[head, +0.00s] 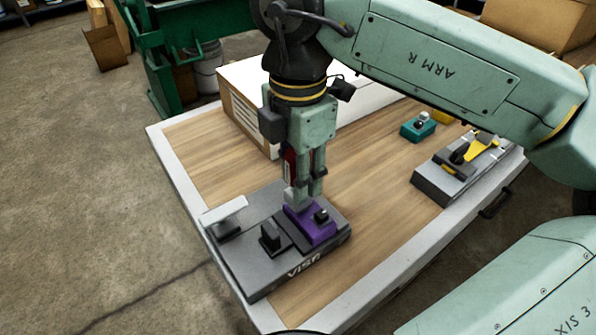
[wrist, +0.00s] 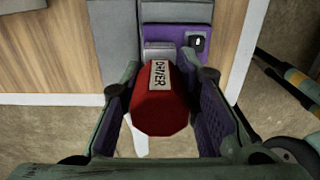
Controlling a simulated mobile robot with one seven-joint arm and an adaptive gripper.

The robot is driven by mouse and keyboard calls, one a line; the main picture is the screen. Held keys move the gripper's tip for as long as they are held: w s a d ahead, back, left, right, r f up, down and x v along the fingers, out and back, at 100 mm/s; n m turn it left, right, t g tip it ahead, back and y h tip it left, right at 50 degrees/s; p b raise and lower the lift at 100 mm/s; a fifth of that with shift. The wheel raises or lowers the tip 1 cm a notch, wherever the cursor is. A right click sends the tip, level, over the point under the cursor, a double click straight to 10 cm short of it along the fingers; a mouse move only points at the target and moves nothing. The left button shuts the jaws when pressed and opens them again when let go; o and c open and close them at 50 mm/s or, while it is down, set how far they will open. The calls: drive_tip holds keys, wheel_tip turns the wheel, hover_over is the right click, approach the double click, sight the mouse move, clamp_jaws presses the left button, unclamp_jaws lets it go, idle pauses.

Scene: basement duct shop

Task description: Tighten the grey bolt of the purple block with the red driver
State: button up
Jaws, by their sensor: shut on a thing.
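My gripper (head: 304,185) points down over the purple block (head: 318,232), shut on the red driver. The driver (wrist: 160,105) fills the middle of the wrist view between both fingers, with a "DRIVER" label. In the head view only a red strip of the driver (head: 290,165) shows beside the fingers. The purple block sits in the dark grey vise (head: 262,282) and also shows in the wrist view (wrist: 205,20). A light grey piece (wrist: 158,48) lies at the driver's far end; I cannot tell whether it is the bolt or whether they touch. A dark fitting (head: 321,215) stands on the block.
A teal block (head: 419,131) and a grey holder (head: 440,184) with a yellow tool (head: 478,147) stand to the right on the wooden table (head: 375,215). A white box (head: 240,95) stands behind my gripper.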

drive_tip(key=shift+f+b, duration=0.4)
drive_tip(key=shift+f, duration=0.05)
idle(0.6)
